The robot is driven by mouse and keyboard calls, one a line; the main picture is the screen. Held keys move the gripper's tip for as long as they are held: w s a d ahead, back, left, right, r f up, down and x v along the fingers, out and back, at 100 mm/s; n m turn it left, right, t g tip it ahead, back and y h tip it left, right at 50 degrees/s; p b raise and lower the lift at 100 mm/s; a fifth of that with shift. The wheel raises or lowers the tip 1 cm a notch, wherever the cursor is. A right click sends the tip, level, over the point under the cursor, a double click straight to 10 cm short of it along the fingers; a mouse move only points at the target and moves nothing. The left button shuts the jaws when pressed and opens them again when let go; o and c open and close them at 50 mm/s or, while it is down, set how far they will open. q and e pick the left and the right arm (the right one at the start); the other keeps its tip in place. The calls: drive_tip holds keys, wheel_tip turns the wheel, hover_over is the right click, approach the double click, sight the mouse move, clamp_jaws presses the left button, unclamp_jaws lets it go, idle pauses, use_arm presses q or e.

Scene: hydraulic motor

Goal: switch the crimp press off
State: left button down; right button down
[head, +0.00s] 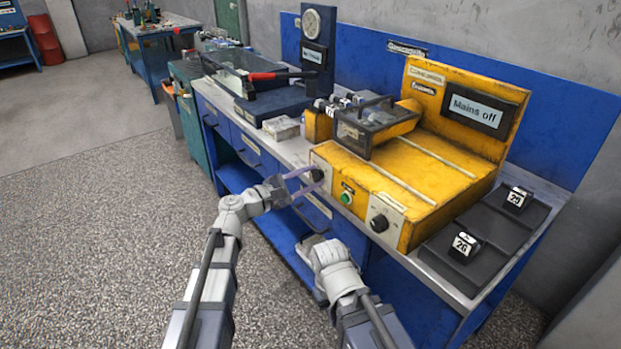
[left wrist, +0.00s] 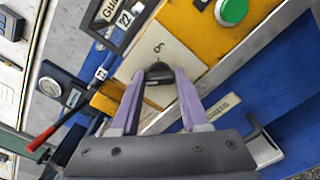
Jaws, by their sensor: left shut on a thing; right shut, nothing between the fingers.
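The yellow crimp press (head: 400,180) stands on the bench, and its display (head: 476,110) reads "Mains off". Its front has a black rotary knob (head: 318,175) on a pale plate at the left, a green button (head: 347,198) in the middle and a second black knob (head: 380,222) at the right. My left gripper (head: 309,178) is shut on the left knob, which shows between the purple fingers in the left wrist view (left wrist: 158,70). The fingers partly hide the knob. My right gripper (head: 312,245) is shut and empty, low in front of the bench.
A clear-guarded fixture (head: 375,122) sits on the press. Black blocks labelled 29 (head: 517,198) and 26 (head: 464,247) stand on dark pads at the right. The floor (head: 100,200) left of the bench is clear.

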idle(0.5)
use_arm(q)
drive_tip(key=shift+c, duration=2)
unclamp_jaws()
drive_tip(key=v, duration=0.7)
drive_tip(key=shift+s+a, duration=0.25)
drive_tip(key=shift+a, duration=0.05)
